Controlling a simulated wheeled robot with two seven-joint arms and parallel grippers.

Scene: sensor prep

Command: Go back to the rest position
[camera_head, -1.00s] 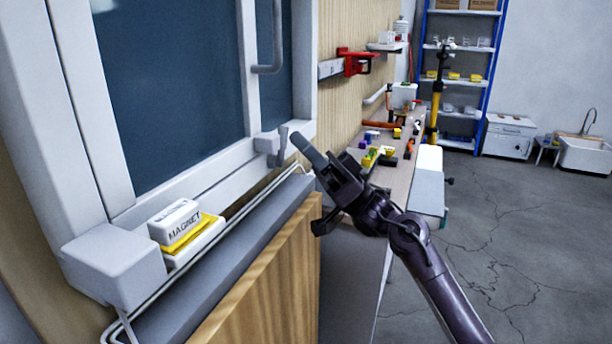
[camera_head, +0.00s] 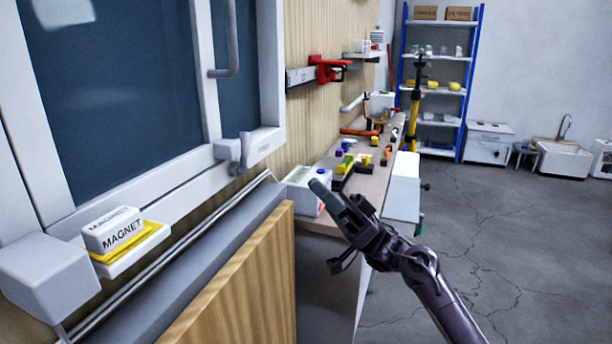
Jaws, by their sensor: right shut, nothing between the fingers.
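My right gripper (camera_head: 326,196) is in the lower middle of the head view, its arm coming in from the bottom right. It is shut and empty, held in the air in front of the near end of the workbench (camera_head: 372,190). A white box marked MAGNET (camera_head: 115,231) sits on a yellow-edged white holder (camera_head: 130,250) at the left, below the window. The gripper is well to the right of the box and apart from it. My left gripper is not in view.
A window with a white frame (camera_head: 198,75) fills the left, above a grey ledge (camera_head: 190,265) and a wooden panel (camera_head: 240,285). A white device (camera_head: 303,190) and several small items stand on the bench. A blue shelf rack (camera_head: 471,85) stands behind. The floor at the right is clear.

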